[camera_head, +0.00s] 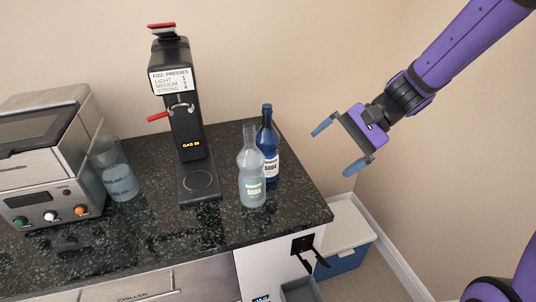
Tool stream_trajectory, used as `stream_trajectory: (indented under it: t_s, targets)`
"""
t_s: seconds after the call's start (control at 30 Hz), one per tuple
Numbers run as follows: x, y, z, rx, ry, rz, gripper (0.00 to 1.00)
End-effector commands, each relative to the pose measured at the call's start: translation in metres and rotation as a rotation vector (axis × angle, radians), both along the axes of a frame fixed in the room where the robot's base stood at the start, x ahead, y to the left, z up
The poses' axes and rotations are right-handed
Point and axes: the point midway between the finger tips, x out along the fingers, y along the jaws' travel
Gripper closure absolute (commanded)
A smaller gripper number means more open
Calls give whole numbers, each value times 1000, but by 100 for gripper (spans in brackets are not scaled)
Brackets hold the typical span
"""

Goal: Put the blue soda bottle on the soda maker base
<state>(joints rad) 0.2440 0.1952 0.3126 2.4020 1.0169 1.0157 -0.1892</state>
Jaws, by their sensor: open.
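The blue soda bottle (268,140) stands upright near the right end of the dark counter, with a white label. A clear soda bottle (252,180) stands in front of it and hides its lower left part. The black soda maker (185,115) stands to the left of both bottles. Its base (200,184) is low, with a pale ring on it, and nothing stands on it. A red lever sticks out on its left side. My gripper (335,150) is open and empty, right of the bottles and apart from them, past the counter's right edge.
A steel countertop appliance (40,160) with knobs stands at the left. A glass jug (117,172) with liquid stands between it and the soda maker. The dark speckled counter (170,235) is clear at the front. A blue and white cooler (345,235) sits on the floor at right.

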Motion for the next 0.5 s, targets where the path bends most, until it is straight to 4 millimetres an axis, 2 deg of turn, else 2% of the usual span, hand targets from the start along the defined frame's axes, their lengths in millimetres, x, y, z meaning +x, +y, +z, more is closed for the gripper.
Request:
stream_trajectory:
  t_s: [0.03, 0.5]
  targets:
    - [7, 4, -10, 42, 40, -30, 0]
    - [69, 35, -81, 407, 352, -359, 0]
